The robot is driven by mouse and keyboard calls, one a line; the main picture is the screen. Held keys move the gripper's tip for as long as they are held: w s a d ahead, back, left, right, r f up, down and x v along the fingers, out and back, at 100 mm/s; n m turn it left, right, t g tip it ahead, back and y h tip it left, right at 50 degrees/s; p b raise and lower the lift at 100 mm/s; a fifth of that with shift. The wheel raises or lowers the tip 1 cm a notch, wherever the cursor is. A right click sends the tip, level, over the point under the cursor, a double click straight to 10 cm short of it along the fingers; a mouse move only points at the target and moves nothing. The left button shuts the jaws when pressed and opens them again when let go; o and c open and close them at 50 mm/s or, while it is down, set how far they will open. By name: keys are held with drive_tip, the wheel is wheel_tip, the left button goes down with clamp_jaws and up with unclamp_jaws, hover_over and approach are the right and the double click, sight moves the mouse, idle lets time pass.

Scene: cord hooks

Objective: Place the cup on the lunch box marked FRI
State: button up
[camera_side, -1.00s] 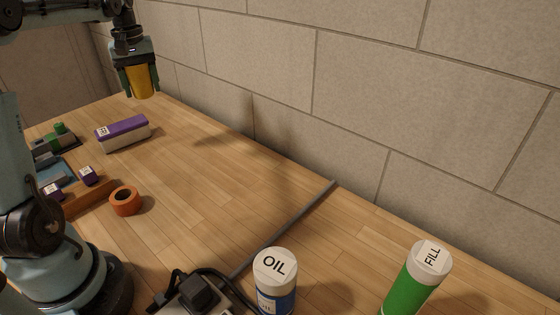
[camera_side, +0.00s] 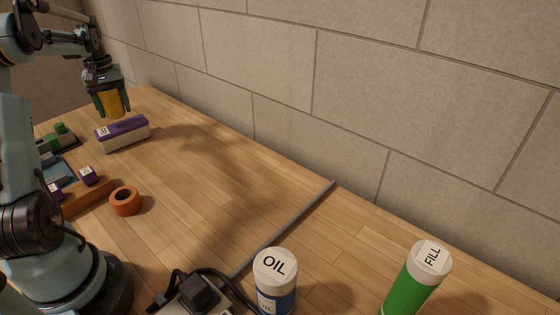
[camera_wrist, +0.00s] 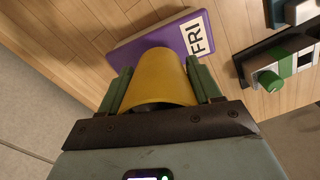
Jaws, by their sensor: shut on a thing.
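My gripper (camera_side: 112,104) is shut on a yellow cup (camera_side: 113,103), held between its two green fingers. The cup also shows large in the wrist view (camera_wrist: 160,78). The lunch box (camera_side: 122,134) has a purple lid and a pale body and stands near the back of the table. In the wrist view its purple lid (camera_wrist: 168,42) bears a white label reading FRI (camera_wrist: 196,36). The cup is above or just behind the lunch box in the side view; whether they touch I cannot tell. The cup hides part of the lid in the wrist view.
An orange ring (camera_side: 125,201), small purple blocks (camera_side: 88,175) and a dark rack with green parts (camera_side: 58,140) lie left. The OIL can (camera_side: 275,280), the green FILL bottle (camera_side: 416,280) and a grey strip (camera_side: 285,228) are nearer. A block wall stands behind.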

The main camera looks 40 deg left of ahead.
sight(117, 115)
drive_tip(key=shift+f, duration=1.4)
drive_tip(key=shift+f, duration=0.15)
drive_tip(key=o, duration=1)
